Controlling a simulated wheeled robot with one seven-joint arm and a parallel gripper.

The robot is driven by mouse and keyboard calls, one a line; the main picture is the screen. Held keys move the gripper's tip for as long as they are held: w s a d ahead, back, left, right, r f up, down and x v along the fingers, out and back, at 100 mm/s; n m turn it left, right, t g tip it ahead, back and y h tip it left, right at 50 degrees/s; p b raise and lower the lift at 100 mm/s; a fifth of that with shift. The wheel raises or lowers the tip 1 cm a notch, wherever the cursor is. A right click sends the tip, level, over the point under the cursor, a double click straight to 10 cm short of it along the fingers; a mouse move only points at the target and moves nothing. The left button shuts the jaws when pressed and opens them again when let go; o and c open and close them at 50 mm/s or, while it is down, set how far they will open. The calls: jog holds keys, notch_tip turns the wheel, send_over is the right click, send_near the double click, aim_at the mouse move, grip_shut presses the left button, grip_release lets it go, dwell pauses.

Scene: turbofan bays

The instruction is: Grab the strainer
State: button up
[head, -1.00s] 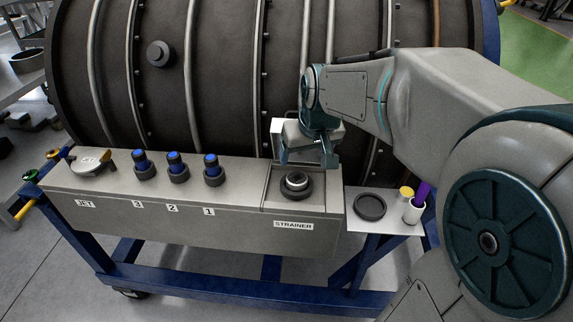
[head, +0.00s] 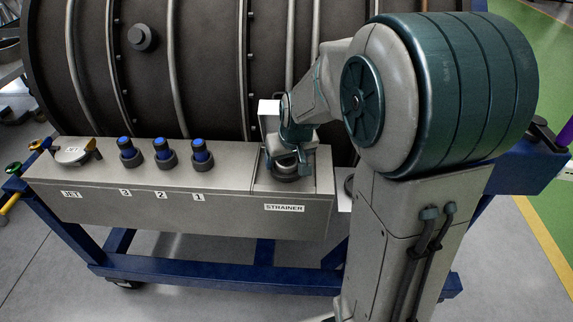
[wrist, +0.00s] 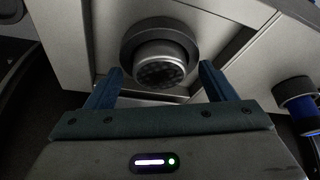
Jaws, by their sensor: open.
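The strainer (wrist: 160,66) is a short metal cylinder with a perforated dark end face, sitting in a dark ring (wrist: 128,48) on the bench top. In the head view the ring (head: 284,177) shows above the STRAINER label, and my gripper hides most of the strainer. My gripper (wrist: 161,72) is open, with one blue finger on each side of the strainer in the wrist view. The fingertips appear close to its sides; I cannot tell whether they touch. In the head view my gripper (head: 292,165) is low over the strainer bay.
The open strainer lid (head: 268,112) stands behind the bay. Several blue-topped plugs (head: 164,155) line the bench (head: 150,205) to the left, with the JET cap (head: 74,153) beyond. The large dark engine casing (head: 200,70) rises behind. My arm covers the right side.

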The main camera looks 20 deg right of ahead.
jog(key=c, duration=1.1)
jog(key=shift+c, duration=0.2)
jog(key=shift+r, duration=0.15)
